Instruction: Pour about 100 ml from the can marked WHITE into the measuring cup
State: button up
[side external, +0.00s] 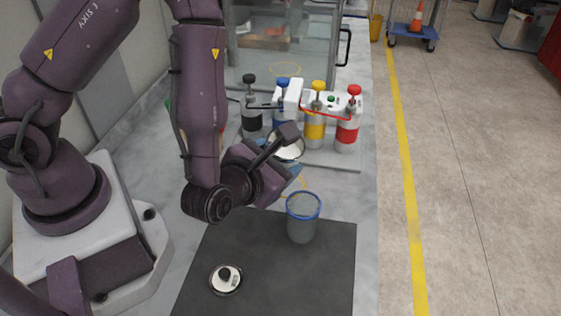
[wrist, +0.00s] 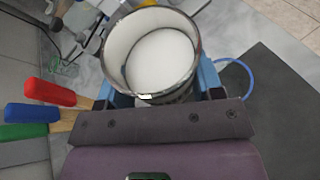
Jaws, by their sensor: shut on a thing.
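My gripper (wrist: 155,98) is shut on an open can (wrist: 109,60) with white liquid inside, seen from above in the wrist view. In the side external view the can (side external: 287,150) is held above the bench, behind and left of the measuring cup; any marking on it is hidden. The measuring cup (side external: 302,222) is clear with a blue rim and stands upright on the dark mat. Part of its blue rim also shows in the wrist view (wrist: 247,73), right of the can. I cannot tell whether the cup holds anything.
A round lid with a black knob (side external: 226,279) lies on the dark mat (side external: 265,260). Several bottles with black, blue, yellow and red caps (side external: 347,125) stand behind the can. Tools with red, blue and green handles (wrist: 50,92) are at left in the wrist view. The mat's front right is clear.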

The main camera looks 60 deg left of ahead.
jog(key=shift+a+f+m+y, duration=0.15)
jog(key=shift+f+m+y, duration=0.25)
jog(key=shift+f, duration=0.55)
jog(key=shift+a+f+m+y, duration=0.1)
jog(key=shift+f+m+y, duration=0.1)
jog(key=shift+f+m, duration=0.55)
jog(key=shift+f+n, duration=0.15)
jog(key=shift+n, duration=0.1)
jog(key=shift+f, duration=0.15)
jog(key=shift+s+a+f+m+y, duration=0.1)
jog(key=shift+f+m+y, duration=0.2)
jog(key=shift+m, duration=0.1)
jog(key=shift+m, duration=0.3)
jog(key=shift+m+y, duration=0.3)
